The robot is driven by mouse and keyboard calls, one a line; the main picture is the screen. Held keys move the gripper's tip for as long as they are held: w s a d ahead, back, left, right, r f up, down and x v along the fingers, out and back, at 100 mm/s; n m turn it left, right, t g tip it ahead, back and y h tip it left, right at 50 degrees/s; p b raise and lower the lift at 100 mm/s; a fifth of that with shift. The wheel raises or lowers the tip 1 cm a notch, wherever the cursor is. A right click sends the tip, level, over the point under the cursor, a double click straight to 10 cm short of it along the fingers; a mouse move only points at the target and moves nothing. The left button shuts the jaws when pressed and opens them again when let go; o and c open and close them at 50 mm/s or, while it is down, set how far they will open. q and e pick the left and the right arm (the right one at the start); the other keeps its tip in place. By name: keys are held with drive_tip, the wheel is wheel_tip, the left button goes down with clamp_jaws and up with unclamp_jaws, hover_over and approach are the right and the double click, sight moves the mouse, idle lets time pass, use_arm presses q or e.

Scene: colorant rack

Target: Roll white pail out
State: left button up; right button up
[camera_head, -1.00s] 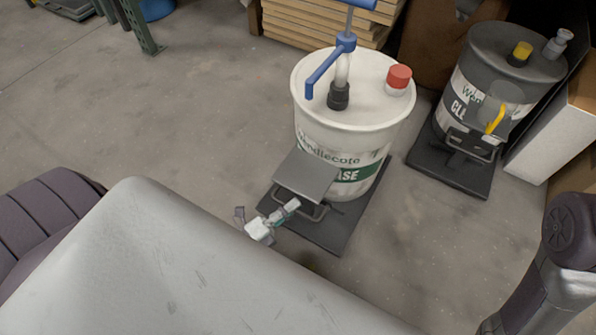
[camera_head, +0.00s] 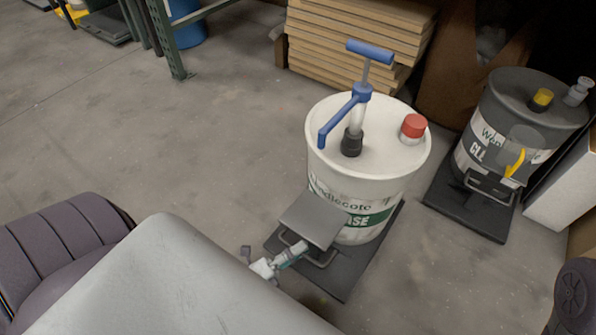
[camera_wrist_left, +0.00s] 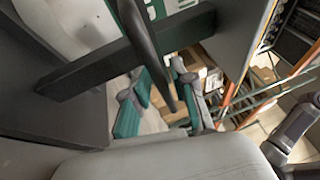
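The white pail (camera_head: 365,170) stands upright on a dark wheeled-looking base (camera_head: 350,270), with a blue-handled pump (camera_head: 352,110) and a red cap (camera_head: 413,127) on top. A grey plate (camera_head: 313,220) and a bar handle (camera_head: 318,258) project from its near side. My left gripper (camera_head: 270,262) is at the left end of this handle. In the left wrist view, the left gripper's green-padded fingers (camera_wrist_left: 160,100) stand apart, with the dark handle bar (camera_wrist_left: 155,50) running between them and gaps beside it. My right gripper is out of view.
A dark grey pail (camera_head: 520,120) with a yellow cap stands on its own base to the right. Stacked boards (camera_head: 345,35) lie behind the white pail. A green rack post (camera_head: 165,40) stands at back left. The floor (camera_head: 190,130) left of the pail is clear.

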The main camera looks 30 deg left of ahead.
use_arm(q)
drive_tip(key=shift+o, duration=0.3)
drive_tip(key=v, duration=1.2)
drive_tip(key=shift+a, duration=0.1)
